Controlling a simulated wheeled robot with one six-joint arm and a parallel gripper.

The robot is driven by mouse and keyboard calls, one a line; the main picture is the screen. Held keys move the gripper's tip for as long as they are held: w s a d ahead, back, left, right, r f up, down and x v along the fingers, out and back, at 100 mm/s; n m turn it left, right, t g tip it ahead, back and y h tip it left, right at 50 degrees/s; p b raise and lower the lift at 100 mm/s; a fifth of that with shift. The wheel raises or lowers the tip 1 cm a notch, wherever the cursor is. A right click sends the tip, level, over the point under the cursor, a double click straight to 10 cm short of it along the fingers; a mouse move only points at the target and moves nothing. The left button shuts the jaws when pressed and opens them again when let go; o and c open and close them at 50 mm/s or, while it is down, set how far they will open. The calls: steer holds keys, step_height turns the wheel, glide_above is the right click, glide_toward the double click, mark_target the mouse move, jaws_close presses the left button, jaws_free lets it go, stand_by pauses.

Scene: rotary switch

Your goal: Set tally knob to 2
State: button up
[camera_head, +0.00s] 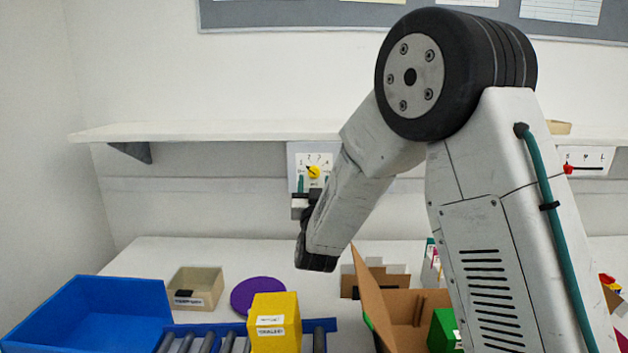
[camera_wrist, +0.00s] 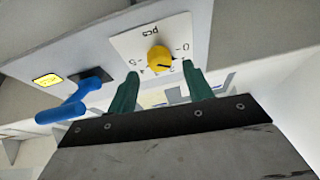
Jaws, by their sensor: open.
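The yellow rotary knob (camera_head: 314,172) sits on a white dial plate (camera_head: 300,160) on the wall, below the shelf. In the wrist view the knob (camera_wrist: 160,58) shows on the plate (camera_wrist: 128,45), which is seen tilted and carries small printed marks, hard to read. In the head view its dark pointer leans to the upper left. My gripper (camera_wrist: 161,76) is open. Its two green fingers stand apart, one on each side of the knob in the wrist view, seemingly short of it; contact cannot be told. In the head view my arm partly hides the plate's lower right.
A blue lever (camera_wrist: 75,101) juts out beside the plate in the wrist view, near a yellow label (camera_wrist: 47,80). A red pointer (camera_head: 568,169) is on another plate at right. The shelf (camera_head: 220,131) overhangs. Below are a blue bin (camera_head: 95,315) and a yellow box (camera_head: 275,320).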

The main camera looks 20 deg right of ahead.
mark_target(313, 171)
steer(key=shift+x, duration=1.1)
steer(key=c, duration=1)
steer(key=shift+o, duration=0.2)
steer(key=shift+a+m, duration=0.1)
steer(key=shift+m, duration=0.3)
steer(key=m+g+h, duration=0.1)
steer(key=m+h, duration=0.1)
steer(key=m, duration=0.1)
steer(key=shift+a+m, duration=0.1)
steer(key=shift+m, duration=0.2)
steer(key=shift+w+a+m+g+h, duration=0.1)
steer(key=shift+m+g+h, duration=0.4)
steer(key=shift+m, duration=0.9)
steer(key=shift+m+g+h, duration=0.3)
steer(key=shift+m+h, duration=0.4)
steer(key=shift+m, duration=1)
steer(key=o, duration=1)
steer(key=shift+c, duration=0.2)
